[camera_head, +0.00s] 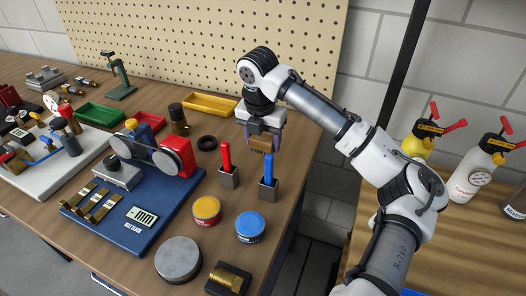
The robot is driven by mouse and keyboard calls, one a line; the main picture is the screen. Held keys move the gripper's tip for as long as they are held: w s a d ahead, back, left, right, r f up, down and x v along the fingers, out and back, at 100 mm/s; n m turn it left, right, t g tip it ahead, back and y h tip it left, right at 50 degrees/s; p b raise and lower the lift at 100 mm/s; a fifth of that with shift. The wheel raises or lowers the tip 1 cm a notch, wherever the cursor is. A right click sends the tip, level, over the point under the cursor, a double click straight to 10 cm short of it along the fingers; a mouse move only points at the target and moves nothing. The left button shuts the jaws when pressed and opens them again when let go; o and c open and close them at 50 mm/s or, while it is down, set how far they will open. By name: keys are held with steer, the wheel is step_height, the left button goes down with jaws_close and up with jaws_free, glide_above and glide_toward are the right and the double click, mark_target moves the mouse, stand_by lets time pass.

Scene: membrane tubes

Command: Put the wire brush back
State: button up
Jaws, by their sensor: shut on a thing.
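My gripper (262,132) points down over the right end of the workbench, close to its right edge. It is shut on a small brown block-like thing (263,146), which I take for the wire brush. Its bristles cannot be made out, and the fingers hide part of it. I cannot tell for sure whether it touches the bench. A red-handled piece (226,157) and a blue-handled piece (269,167) stand upright in small grey blocks in front of my gripper.
A blue base (150,232) with round pads stands left of centre. A yellow tray (209,105), a black ring (207,143), a yellow-lidded tin (206,210) and a blue-lidded tin (250,226) lie around. The pegboard (200,40) rises behind. Spray bottles (472,172) stand at right.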

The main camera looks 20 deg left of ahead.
mark_target(263, 154)
steer(key=shift+f, duration=2.25)
steer(key=shift+f, duration=0.2)
steer(key=o, duration=0.9)
steer(key=shift+o, duration=0.2)
steer(key=r, duration=0.4)
steer(key=s+r, duration=0.1)
steer(key=r, duration=0.3)
steer(key=r+b, duration=0.1)
steer(key=r, duration=0.3)
steer(key=shift+s+r, duration=0.2)
steer(key=shift+s, duration=0.05)
